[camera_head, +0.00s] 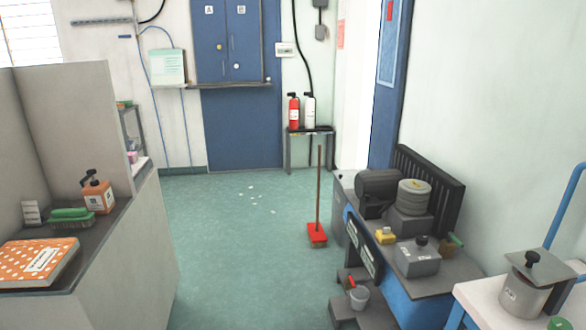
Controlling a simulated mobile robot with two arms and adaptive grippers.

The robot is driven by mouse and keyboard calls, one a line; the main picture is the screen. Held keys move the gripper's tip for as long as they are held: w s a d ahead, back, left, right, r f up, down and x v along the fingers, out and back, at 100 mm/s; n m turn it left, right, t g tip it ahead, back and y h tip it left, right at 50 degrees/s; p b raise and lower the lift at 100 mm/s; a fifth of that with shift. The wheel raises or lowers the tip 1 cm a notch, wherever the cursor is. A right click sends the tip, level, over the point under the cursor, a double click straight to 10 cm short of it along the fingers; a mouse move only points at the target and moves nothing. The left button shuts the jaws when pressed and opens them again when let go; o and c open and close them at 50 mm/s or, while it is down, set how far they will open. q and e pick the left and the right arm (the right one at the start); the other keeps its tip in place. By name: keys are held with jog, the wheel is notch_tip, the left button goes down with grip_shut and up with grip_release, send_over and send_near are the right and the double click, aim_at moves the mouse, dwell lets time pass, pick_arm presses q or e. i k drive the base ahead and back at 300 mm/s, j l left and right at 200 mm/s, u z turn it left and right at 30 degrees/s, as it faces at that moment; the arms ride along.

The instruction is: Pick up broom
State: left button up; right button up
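A broom (317,234) with a red head and a long thin brown handle stands upright on the green floor, left of the dark workbench. Its head rests on the floor and its handle reaches up in front of the small stand. Neither of my grippers shows in the head view.
Small white scraps (256,198) lie on the floor left of the broom. A grey counter (150,255) bounds the left side. The workbench (440,283) with several containers stands at right. Fire extinguishers (294,111) stand on a stand behind.

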aim_at(317, 237)
jog(key=i+u, duration=0.4)
jog(key=i, duration=2)
